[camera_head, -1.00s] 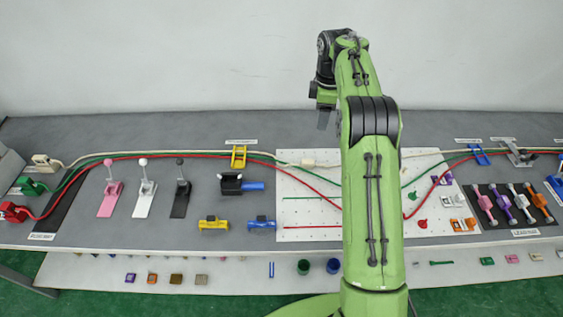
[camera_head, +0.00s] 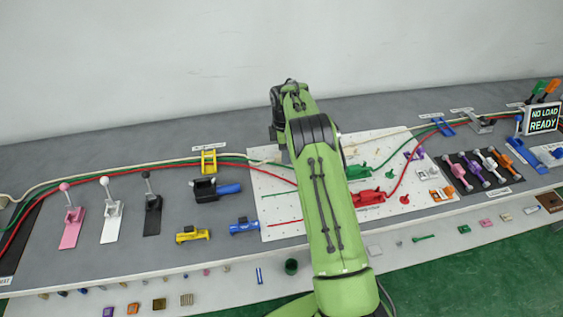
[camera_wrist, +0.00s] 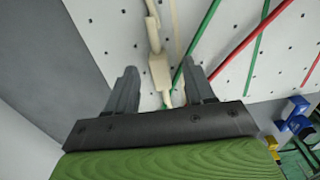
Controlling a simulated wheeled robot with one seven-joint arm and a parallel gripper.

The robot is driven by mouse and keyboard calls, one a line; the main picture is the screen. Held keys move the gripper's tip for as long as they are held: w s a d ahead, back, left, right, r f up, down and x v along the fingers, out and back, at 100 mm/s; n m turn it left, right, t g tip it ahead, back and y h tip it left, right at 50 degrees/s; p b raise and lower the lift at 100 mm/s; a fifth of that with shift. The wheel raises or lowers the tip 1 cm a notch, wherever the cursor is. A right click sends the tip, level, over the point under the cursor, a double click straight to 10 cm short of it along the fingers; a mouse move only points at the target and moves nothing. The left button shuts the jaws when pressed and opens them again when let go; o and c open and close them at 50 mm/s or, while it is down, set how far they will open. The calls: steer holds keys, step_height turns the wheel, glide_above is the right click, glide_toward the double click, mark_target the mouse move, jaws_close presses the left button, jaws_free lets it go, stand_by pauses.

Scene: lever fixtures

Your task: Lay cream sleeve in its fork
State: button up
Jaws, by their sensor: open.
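The cream sleeve (camera_wrist: 160,74) is a small pale block on the cream cable. In the wrist view it lies over the white pegboard, between the fingers of my gripper (camera_wrist: 160,70), which is open with a gap on each side. I cannot tell how far above the sleeve the fingers are. In the head view my arm hides the sleeve and the gripper fingers. A yellow fork-like holder (camera_head: 209,162) stands left of the board and a blue one (camera_head: 444,127) stands right of it, both by the cables. I cannot tell which fork belongs to the sleeve.
The white pegboard (camera_head: 272,212) carries green and red cables beside the cream one. A green connector (camera_head: 357,172) and a red connector (camera_head: 367,197) lie right of my arm. Upright levers (camera_head: 105,205) stand at left. A screen (camera_head: 542,119) reads "NO LOAD READY".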

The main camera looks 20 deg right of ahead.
steer(key=shift+f, duration=0.95)
steer(key=shift+r, duration=0.1)
jaws_close()
